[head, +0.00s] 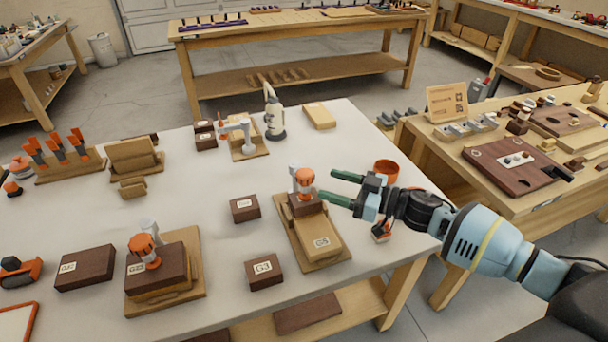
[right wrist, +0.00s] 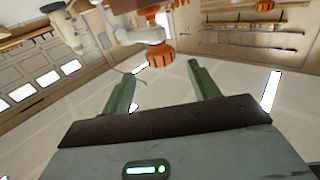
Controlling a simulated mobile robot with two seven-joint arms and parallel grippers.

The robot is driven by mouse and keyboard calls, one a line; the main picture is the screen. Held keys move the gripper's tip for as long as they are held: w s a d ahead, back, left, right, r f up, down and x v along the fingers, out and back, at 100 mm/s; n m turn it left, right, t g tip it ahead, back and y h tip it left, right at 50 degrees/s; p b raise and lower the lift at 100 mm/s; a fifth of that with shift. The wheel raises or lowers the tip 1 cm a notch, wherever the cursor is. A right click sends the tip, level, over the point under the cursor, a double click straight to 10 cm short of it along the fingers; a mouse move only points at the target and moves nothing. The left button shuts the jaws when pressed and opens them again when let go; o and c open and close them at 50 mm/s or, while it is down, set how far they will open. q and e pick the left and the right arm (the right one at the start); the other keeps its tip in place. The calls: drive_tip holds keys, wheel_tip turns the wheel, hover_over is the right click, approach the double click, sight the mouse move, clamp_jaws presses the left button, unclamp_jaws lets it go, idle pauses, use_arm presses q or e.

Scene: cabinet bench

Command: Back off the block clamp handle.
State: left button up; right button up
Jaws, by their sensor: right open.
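A clamp with an orange handle (head: 305,178) stands on a wooden base (head: 336,259) at the right part of the white table. A dark block (head: 304,205) sits under the handle, with a light labelled block (head: 322,240) in front of it. My right gripper (head: 328,184) is open, level, just right of the handle, its green fingers pointing at it. In the right wrist view the orange handle (right wrist: 160,52) shows beyond and between the open fingertips (right wrist: 164,75); nothing is held. My left gripper is out of view.
A second orange-handled clamp (head: 143,244) holds a dark block at front left. Loose dark blocks (head: 264,272) (head: 245,208) lie near the base. An orange cup (head: 386,170) stands behind my right gripper. The table's right edge is close.

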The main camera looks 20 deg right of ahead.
sight(305, 177)
drive_tip(key=x, duration=0.7)
drive_tip(key=shift+w+a, duration=0.2)
drive_tip(key=shift+a, duration=0.1)
drive_tip(key=c, duration=1)
drive_tip(key=shift+o, duration=0.2)
